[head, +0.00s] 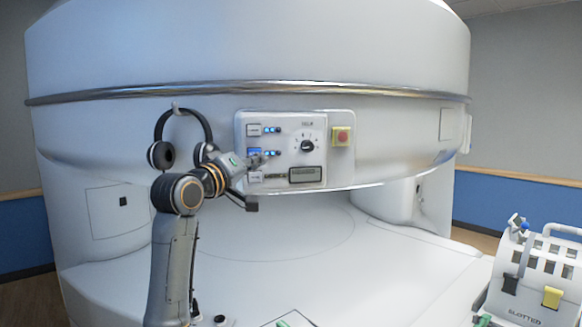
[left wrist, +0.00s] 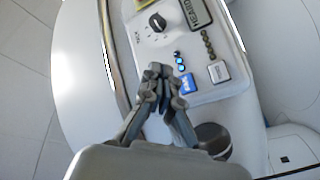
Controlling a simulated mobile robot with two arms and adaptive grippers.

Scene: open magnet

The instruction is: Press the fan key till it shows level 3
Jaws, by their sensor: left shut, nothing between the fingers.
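A white control panel (head: 325,117) is set in the big white magnet's side. It has several small keys down its left side; their labels are too small to read, so I cannot tell which is the fan key. The top key (head: 253,130) has blue lights beside it. The middle key (head: 254,151) is lit blue, with blue lights; it also shows in the left wrist view (left wrist: 187,83). The bottom key (left wrist: 219,71) is white with dark lights. My left gripper (head: 261,159) is shut and empty, its tips by the middle key; contact cannot be told. My right gripper is out of view.
The panel also carries a black dial (head: 307,146), a small display (head: 305,174) and a red button on a yellow box (head: 342,137). Headphones (head: 160,155) hang left of the panel. A white slotted holder (head: 530,285) stands at lower right.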

